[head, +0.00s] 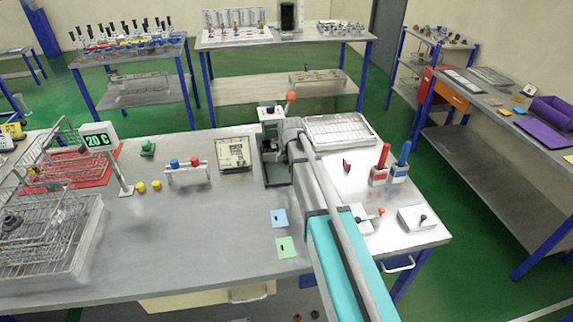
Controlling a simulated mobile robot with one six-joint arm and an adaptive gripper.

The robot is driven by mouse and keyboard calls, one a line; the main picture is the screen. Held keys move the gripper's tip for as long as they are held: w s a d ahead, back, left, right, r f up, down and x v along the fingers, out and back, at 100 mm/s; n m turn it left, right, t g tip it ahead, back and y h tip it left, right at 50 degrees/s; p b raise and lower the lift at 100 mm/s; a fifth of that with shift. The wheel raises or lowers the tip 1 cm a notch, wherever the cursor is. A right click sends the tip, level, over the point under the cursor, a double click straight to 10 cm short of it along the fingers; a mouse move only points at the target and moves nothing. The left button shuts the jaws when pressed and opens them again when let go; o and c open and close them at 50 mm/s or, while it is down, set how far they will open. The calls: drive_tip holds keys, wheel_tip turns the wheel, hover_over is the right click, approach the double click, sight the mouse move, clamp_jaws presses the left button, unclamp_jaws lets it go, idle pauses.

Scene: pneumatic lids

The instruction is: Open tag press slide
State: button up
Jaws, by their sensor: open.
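The tag press (276,172), a grey upright device with an orange-red ball knob (291,96) on a lever, stands at the back middle of the bench in the head view. My arm reaches up from the lower right, and my gripper (283,133) is at its far end, right at the press. The arm covers the right side of the press. The fingertips are hard to make out against the grey and dark parts there, and I cannot tell whether they touch the press. I cannot make out the slide's position. I see nothing held.
A blue plate (279,219) and a green plate (286,248) lie left of my arm. A framed tray (340,132) and red and blue handled tools (379,170) stand to the right. Wire baskets (48,240) fill the left end. The bench's front middle is clear.

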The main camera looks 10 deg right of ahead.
drive_tip(key=shift+b+x, duration=0.5)
drive_tip(key=shift+x, duration=0.35)
clamp_jaws()
